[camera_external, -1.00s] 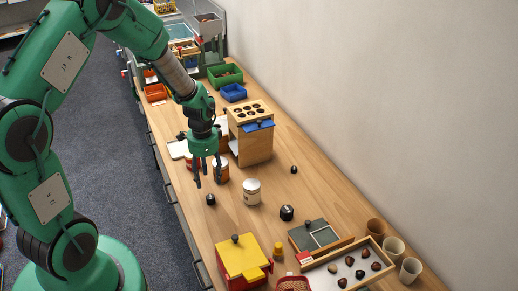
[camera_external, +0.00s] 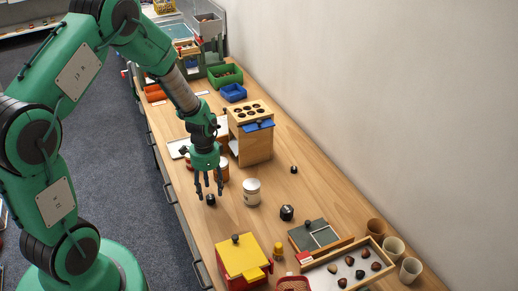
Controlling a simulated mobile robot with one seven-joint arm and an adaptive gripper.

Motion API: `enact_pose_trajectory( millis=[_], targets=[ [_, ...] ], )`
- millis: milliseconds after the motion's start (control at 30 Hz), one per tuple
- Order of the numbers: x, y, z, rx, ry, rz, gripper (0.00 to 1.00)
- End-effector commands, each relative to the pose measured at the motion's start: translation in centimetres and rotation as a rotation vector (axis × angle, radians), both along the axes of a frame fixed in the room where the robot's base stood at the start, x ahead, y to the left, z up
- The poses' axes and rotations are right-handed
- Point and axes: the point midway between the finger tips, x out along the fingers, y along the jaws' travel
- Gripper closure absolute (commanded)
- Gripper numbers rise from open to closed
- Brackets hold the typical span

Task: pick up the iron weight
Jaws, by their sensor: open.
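Three small dark objects that look like iron weights stand on the wooden bench. One dark weight (camera_external: 211,200) is directly below my gripper, a larger one (camera_external: 287,213) stands to the right of the white jar, and the smallest (camera_external: 294,170) is farther back near the wall. Which of them is the iron weight I cannot tell for sure. My gripper (camera_external: 209,191) points down, open and empty, with its fingertips just above or around the top of the nearest weight. Whether they touch it I cannot tell.
A white jar (camera_external: 252,192) stands close to the right of my gripper, with an orange-brown jar (camera_external: 222,171) behind it. A wooden stand with holes (camera_external: 254,145) is farther back. A yellow-lidded red box (camera_external: 243,258) and a tray of chestnuts (camera_external: 330,282) are in front.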

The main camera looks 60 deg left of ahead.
Motion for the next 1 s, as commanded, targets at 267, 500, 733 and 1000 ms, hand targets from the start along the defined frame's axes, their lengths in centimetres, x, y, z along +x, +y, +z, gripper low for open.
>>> enact_pose_trajectory(
  millis=[267, 500, 733, 1000],
  targets=[
    [0.1, 0.0, -3.1, 0.001, -0.001, 0.0, 0.5],
    [0.1, 0.0, -3.5, 0.001, -0.001, 0.0, 0.5],
    [0.1, 0.0, -3.4, 0.001, -0.001, 0.0, 0.5],
    [0.1, 0.0, -3.4, 0.001, -0.001, 0.0, 0.7]
  ],
)
